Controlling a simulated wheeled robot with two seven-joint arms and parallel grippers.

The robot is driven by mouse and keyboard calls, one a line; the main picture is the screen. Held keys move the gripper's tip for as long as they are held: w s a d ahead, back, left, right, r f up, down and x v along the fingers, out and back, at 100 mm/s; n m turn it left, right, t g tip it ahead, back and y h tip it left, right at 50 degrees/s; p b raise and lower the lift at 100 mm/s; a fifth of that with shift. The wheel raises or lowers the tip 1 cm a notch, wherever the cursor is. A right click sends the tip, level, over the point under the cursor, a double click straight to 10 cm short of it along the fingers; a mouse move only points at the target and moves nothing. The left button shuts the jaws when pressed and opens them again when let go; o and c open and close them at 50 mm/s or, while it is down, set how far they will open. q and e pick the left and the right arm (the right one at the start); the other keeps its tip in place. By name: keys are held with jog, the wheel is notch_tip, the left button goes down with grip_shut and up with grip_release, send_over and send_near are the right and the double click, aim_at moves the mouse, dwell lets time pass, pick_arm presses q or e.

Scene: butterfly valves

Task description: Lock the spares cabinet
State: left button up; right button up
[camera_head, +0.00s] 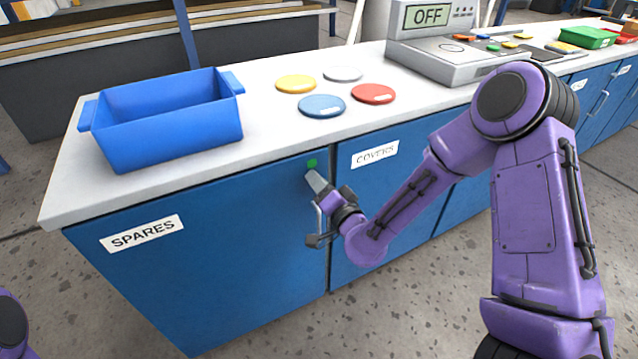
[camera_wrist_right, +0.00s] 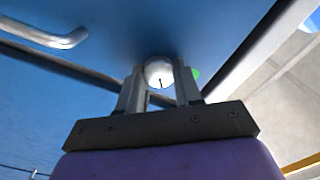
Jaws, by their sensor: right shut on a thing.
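The spares cabinet (camera_head: 220,240) is a blue door under the white counter, with a SPARES label (camera_head: 142,234) at its upper left. The door looks closed. A green mark (camera_head: 312,163) shows at its upper right corner. My right gripper (camera_head: 317,182) is at the door just below this mark. In the right wrist view a round silver lock knob (camera_wrist_right: 159,73) with a dark line sits between its fingers, which are shut on it. The green mark (camera_wrist_right: 196,73) is beside the knob. In the head view the gripper hides the knob. My left gripper is out of view.
A door handle (camera_wrist_right: 45,34) is close to the right gripper. A blue bin (camera_head: 165,120), coloured discs (camera_head: 322,106) and a scale reading OFF (camera_head: 440,60) stand on the counter (camera_head: 270,130). The COVERS cabinet (camera_head: 385,190) adjoins on the right. Floor in front is clear.

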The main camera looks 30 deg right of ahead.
jog(key=m, duration=0.3)
jog(key=shift+m, duration=0.3)
jog(key=shift+f+m, duration=0.15)
jog(key=shift+m, duration=1.55)
jog(key=o, duration=1)
jog(key=shift+o, duration=0.2)
